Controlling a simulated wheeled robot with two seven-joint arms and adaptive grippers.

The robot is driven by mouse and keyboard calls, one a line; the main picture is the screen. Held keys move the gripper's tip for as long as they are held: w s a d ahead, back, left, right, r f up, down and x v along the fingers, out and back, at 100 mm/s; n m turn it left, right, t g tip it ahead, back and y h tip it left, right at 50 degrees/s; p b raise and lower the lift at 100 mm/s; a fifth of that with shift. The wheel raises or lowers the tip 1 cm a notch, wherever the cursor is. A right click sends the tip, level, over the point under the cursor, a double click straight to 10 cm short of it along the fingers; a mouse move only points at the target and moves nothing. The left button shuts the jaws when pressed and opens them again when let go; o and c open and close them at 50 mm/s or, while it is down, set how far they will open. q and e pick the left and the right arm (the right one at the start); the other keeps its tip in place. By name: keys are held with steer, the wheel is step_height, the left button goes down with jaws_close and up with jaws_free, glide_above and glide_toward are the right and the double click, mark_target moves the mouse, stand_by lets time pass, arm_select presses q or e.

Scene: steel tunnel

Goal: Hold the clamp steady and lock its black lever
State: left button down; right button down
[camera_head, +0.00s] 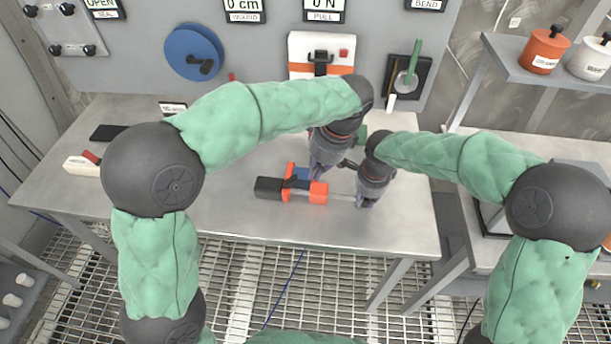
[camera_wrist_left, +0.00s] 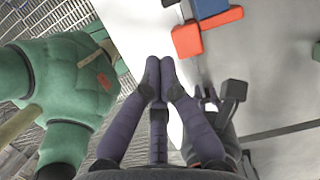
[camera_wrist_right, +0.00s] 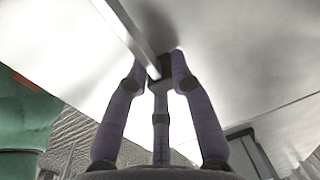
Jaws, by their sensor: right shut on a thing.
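The clamp lies along the steel table, with an orange jaw (camera_head: 318,192), a black handle (camera_head: 268,188) at its left and a metal bar (camera_head: 342,196) to the right. The jaw shows in the left wrist view (camera_wrist_left: 187,40). A small blue piece (camera_head: 302,173) is beside the orange parts. My right gripper (camera_head: 367,201) is shut on the bar's black end piece, seen between its fingertips in the right wrist view (camera_wrist_right: 160,70). My left gripper (camera_head: 318,172) is above the clamp, fingertips together and empty. I cannot clearly make out the lever.
The steel table (camera_head: 230,225) is clear in front of the clamp. A black flat block (camera_head: 108,132) and a white box with a red switch (camera_head: 82,165) are at its left. A white and orange device (camera_head: 321,55) stands behind. My two arms are close together over the clamp.

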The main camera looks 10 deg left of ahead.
mark_target(291, 181)
steer(key=shift+f, duration=0.15)
arm_select(q)
steer(key=w+r, duration=0.2)
steer(key=r, duration=0.1)
steer(key=shift+w+a+m+t, duration=0.1)
steer(key=shift+w+m+t, duration=0.15)
steer(key=shift+m+t, duration=0.15)
steer(key=shift+f, duration=0.15)
steer(key=x, duration=1)
steer(key=shift+a, duration=0.1)
